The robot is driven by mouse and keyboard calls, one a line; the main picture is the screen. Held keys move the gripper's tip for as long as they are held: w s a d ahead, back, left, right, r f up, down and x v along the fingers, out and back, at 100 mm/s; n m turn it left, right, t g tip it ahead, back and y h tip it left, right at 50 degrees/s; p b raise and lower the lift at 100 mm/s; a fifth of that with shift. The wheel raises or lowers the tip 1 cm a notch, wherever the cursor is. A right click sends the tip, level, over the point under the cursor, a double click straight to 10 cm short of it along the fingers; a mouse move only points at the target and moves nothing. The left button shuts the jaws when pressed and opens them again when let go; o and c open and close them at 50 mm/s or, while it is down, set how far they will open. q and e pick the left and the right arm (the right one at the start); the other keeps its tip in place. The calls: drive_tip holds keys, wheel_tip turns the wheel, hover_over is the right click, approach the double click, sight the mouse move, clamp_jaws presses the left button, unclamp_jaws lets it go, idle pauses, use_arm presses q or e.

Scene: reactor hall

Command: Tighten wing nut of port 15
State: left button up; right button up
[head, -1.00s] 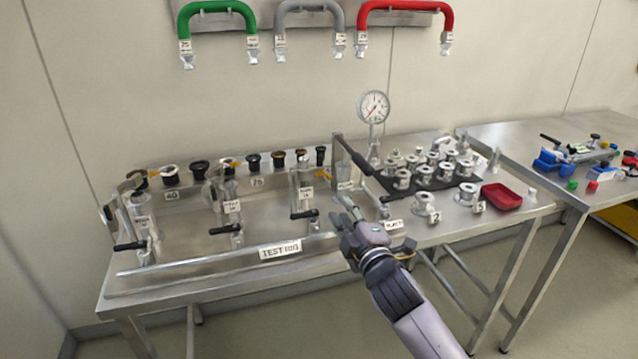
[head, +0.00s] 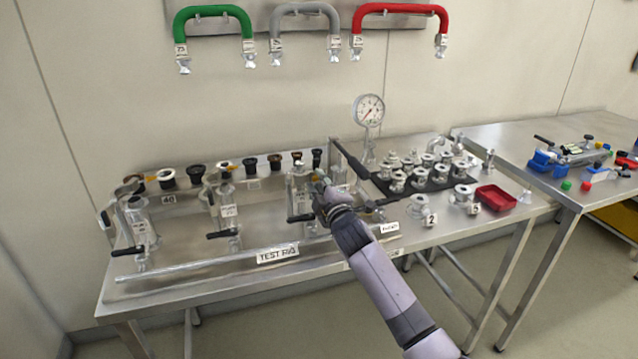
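The test rig (head: 200,262) stands on the steel table, with a row of dark-capped ports along its back rail. The plate on the rail (head: 254,185) is too small to read surely; it may be 15. My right gripper (head: 318,182) is at the rightmost of the valve stations (head: 298,200), in front of the rail's right end. Its fingers overlap the fittings there, so I cannot tell whether they touch or grip anything. No wing nut can be made out clearly. My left gripper is not in view.
A pressure gauge (head: 368,110) stands behind a black mat (head: 428,183) with several metal flanges. A red tray (head: 496,197) lies to the right. Black lever handles (head: 222,234) stick out at the front. Green, grey and red hoses (head: 400,8) hang on the wall.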

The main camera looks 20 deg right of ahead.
drive_tip(key=shift+c, duration=0.2)
clamp_jaws()
idle(0.6)
drive_tip(key=m+p, duration=0.1)
drive_tip(key=m, duration=0.3)
drive_tip(key=m+p, duration=0.1)
drive_tip(key=m, duration=0.3)
drive_tip(key=m+p, duration=0.1)
drive_tip(key=m, duration=0.3)
drive_tip(key=shift+d+r, duration=0.3)
drive_tip(key=shift+d, duration=0.05)
drive_tip(key=shift+d+m+p, duration=0.2)
drive_tip(key=shift+m+p, duration=0.35)
drive_tip(key=shift+m, duration=1.75)
drive_tip(key=shift+f, duration=0.1)
